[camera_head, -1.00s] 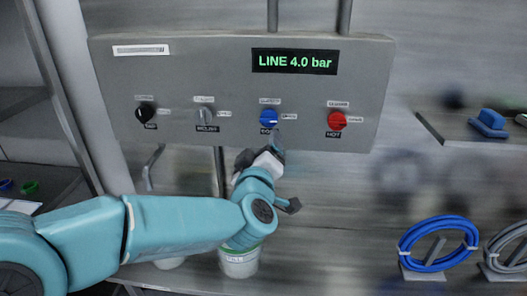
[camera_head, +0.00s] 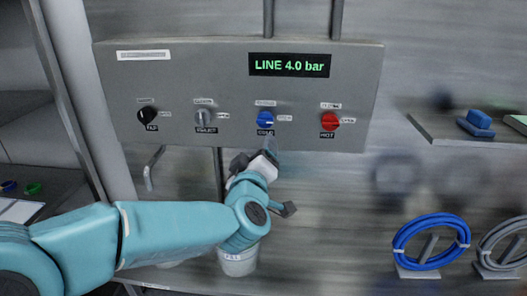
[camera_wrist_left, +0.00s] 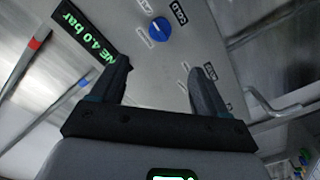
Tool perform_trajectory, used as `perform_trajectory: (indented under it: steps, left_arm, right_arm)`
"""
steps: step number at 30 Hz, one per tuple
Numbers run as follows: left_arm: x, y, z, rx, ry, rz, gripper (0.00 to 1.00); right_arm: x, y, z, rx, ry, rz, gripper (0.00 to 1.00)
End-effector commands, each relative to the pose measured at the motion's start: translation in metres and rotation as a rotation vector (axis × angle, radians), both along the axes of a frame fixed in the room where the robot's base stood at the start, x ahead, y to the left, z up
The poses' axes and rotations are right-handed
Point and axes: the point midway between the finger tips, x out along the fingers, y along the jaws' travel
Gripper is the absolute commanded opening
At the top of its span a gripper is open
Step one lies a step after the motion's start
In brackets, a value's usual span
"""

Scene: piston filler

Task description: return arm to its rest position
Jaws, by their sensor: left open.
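My left arm comes in from the left, and its gripper (camera_head: 270,150) is just below the blue knob (camera_head: 265,120) on the grey control panel (camera_head: 225,75). In the left wrist view my left gripper (camera_wrist_left: 160,75) has its two dark fingers wide apart with nothing between them. The blue knob (camera_wrist_left: 160,29) shows beyond the fingertips, apart from them. My right gripper is not in view.
The panel also carries a black knob (camera_head: 148,116), a grey knob (camera_head: 204,117), a red knob (camera_head: 329,121) and a display (camera_head: 290,65) reading LINE 4.0 bar.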

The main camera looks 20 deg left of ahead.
Motion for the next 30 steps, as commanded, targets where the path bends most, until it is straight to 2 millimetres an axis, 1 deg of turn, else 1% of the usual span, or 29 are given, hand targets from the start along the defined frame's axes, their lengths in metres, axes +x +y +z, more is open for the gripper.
perform_trajectory:
  steps: [3,5,7,8,11,12,13,14,15,17,18,20,21,23,24,26,27,29,30]
  left_arm:
    - [0.000,0.000,0.000,0.000,0.000,0.000,0.75]
    - [0.001,0.005,-0.002,0.000,0.004,0.009,0.75]
    - [0.006,0.014,-0.018,0.005,0.035,0.028,0.75]
    - [0.010,0.019,-0.031,0.011,0.058,0.038,0.75]
    - [0.017,0.033,-0.096,0.040,0.185,0.060,0.75]
    - [0.017,0.036,-0.129,0.060,0.249,0.057,0.75]
    - [0.015,0.037,-0.155,0.077,0.300,0.047,0.75]
    - [0.012,0.038,-0.181,0.090,0.353,0.033,0.75]
    - [0.006,0.037,-0.214,0.108,0.421,0.006,0.75]
    - [-0.008,0.033,-0.263,0.128,0.527,-0.043,0.75]
    - [-0.020,0.030,-0.295,0.137,0.597,-0.080,0.75]
    - [-0.043,0.022,-0.340,0.144,0.705,-0.145,0.75]
    - [-0.061,0.016,-0.368,0.143,0.777,-0.194,0.75]
    - [-0.092,0.005,-0.407,0.138,0.884,-0.274,0.75]
    - [-0.116,-0.004,-0.431,0.130,0.956,-0.332,0.75]
    - [-0.153,-0.018,-0.460,0.113,1.058,-0.424,0.75]
    - [-0.178,-0.028,-0.475,0.100,1.121,-0.487,0.75]
    - [-0.213,-0.043,-0.491,0.079,1.204,-0.582,0.75]
    - [-0.235,-0.053,-0.498,0.068,1.252,-0.644,0.75]
  right_arm:
    - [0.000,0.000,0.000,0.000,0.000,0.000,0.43]
    - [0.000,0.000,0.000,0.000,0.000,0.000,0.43]
    - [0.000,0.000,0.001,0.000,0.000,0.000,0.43]
    - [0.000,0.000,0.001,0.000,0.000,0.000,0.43]
    - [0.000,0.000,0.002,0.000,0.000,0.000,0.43]
    - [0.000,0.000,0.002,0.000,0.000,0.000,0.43]
    - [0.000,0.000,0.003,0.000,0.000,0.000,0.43]
    - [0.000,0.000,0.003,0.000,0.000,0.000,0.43]
    - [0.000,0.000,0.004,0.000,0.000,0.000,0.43]
    - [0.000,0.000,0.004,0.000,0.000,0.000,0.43]
    - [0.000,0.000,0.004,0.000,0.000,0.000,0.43]
    - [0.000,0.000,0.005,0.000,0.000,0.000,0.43]
    - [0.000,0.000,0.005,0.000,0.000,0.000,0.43]
    - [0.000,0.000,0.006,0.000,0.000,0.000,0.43]
    - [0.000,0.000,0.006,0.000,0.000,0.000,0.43]
    - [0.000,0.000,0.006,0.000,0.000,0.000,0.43]
    - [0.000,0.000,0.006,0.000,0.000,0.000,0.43]
    - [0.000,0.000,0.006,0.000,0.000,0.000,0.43]
    - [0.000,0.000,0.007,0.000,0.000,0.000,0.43]
